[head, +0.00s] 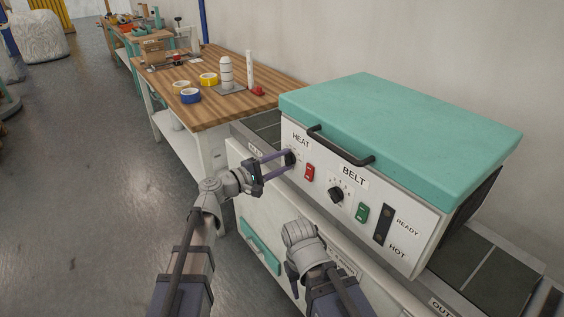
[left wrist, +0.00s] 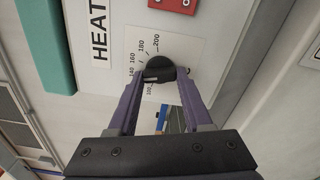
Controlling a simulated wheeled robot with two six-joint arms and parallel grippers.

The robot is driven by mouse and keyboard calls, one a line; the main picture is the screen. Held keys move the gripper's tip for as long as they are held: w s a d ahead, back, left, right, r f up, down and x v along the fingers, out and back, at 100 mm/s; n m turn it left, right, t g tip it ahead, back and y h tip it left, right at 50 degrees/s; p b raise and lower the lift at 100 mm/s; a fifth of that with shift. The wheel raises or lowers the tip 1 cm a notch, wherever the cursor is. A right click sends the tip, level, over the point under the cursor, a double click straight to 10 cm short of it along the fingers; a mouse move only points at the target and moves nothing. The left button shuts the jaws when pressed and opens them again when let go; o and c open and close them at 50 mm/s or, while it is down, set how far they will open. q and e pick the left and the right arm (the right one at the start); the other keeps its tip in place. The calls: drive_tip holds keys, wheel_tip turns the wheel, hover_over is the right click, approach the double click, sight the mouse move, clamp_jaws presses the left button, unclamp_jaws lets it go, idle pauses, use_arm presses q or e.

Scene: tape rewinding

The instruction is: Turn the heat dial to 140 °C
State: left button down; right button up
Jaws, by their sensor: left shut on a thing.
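The black heat dial (left wrist: 160,69) is on the white front panel under the HEAT label, seen turned on its side in the left wrist view. Its scale shows 100, 140, 160, 180 and 200. A pale mark on the dial points left, seemingly between 100 and 140; the 120 label is hidden. My left gripper (head: 287,160) has its purple fingers on either side of the dial and is shut on it. In the head view the dial (head: 291,158) is partly covered by the fingers. My right gripper (head: 291,274) is low in front of the machine, its fingers mostly hidden.
A red switch (head: 309,172) is just right of the heat dial. The belt dial (head: 336,195) and a green switch (head: 361,212) are further right. A handle (head: 340,147) juts out above. A wooden table (head: 215,112) with tape rolls stands behind left.

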idle(0.4)
use_arm(q)
drive_tip(key=shift+c, duration=1.6)
unclamp_jaws()
drive_tip(key=v, duration=0.8)
drive_tip(key=s+d+f+m+g+y, duration=0.25)
drive_tip(key=s+f+m+g, duration=0.2)
drive_tip(key=f, duration=0.45)
drive_tip(key=s+a+f+m+g+y, duration=0.5)
drive_tip(key=s+a+f+m+y, duration=0.1)
drive_tip(key=s+a+f+y, duration=0.65)
drive_tip(key=s+d+r+m+p, duration=0.1)
drive_tip(key=d+r+p, duration=0.2)
drive_tip(key=r+p, duration=0.4)
drive_tip(key=s+d+r+m+g+p, duration=0.1)
drive_tip(key=s+d+r+p, duration=0.1)
drive_tip(key=d+r+p, duration=0.2)
drive_tip(key=s+d+r+m+p, duration=0.1)
drive_tip(key=s+d+r+p, duration=0.1)
drive_tip(key=r+p, duration=0.8)
drive_tip(key=shift+d+r+y+p, duration=0.4)
drive_tip(key=shift+d+p, duration=0.15)
drive_tip(key=shift+d, duration=0.15)
